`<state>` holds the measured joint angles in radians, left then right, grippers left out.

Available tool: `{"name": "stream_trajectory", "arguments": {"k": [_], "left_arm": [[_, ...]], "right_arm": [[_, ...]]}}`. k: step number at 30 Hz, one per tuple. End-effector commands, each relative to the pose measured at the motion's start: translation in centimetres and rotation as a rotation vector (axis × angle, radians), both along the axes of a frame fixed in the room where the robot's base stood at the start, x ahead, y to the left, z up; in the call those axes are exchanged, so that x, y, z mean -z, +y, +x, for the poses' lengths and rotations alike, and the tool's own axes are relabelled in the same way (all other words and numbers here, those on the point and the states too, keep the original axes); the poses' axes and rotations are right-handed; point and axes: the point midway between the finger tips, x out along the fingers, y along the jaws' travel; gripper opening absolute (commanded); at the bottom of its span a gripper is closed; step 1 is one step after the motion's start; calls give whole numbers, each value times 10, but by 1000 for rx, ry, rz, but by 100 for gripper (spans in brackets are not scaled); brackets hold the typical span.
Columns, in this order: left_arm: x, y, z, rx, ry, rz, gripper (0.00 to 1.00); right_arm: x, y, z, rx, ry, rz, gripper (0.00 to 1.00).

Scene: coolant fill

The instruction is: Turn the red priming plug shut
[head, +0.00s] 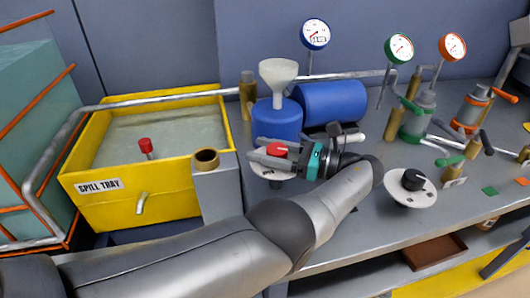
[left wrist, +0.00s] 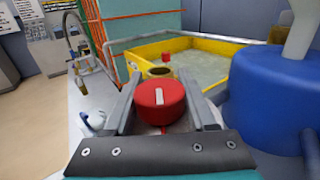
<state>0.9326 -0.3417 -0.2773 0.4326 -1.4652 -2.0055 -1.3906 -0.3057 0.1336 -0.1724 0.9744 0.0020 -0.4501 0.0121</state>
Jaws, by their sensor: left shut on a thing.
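The red priming plug (head: 277,149) sits on a round pale plate (head: 262,172) on the bench, in front of the blue pump body (head: 277,120). In the left wrist view the plug (left wrist: 161,104) is a red round knob with a white bar on top. My left gripper (head: 268,154) reaches in from the right side of the plug, its fingers on either side of it and shut on it. In the left wrist view the gripper's fingers (left wrist: 163,108) flank the plug. The plate's lettering is mostly hidden by the gripper. My right gripper is not in view.
A white funnel (head: 278,72) stands on the blue body. The yellow spill tray (head: 130,208) is at left, with a brass-rimmed port (head: 206,157) beside it. A black knob on a white dial (head: 410,190) is at right. Gauges and valves stand behind.

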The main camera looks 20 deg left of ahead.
Motion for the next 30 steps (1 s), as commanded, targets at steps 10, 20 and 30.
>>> {"name": "stream_trajectory", "arguments": {"k": [10,20,30], "left_arm": [[-1,1,-1,-13,-2,2,1],[-1,1,0,-11,-1,1,73],[0,0,0,-9,0,0,86]], "right_arm": [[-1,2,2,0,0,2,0],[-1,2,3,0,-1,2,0],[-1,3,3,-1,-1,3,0]]}}
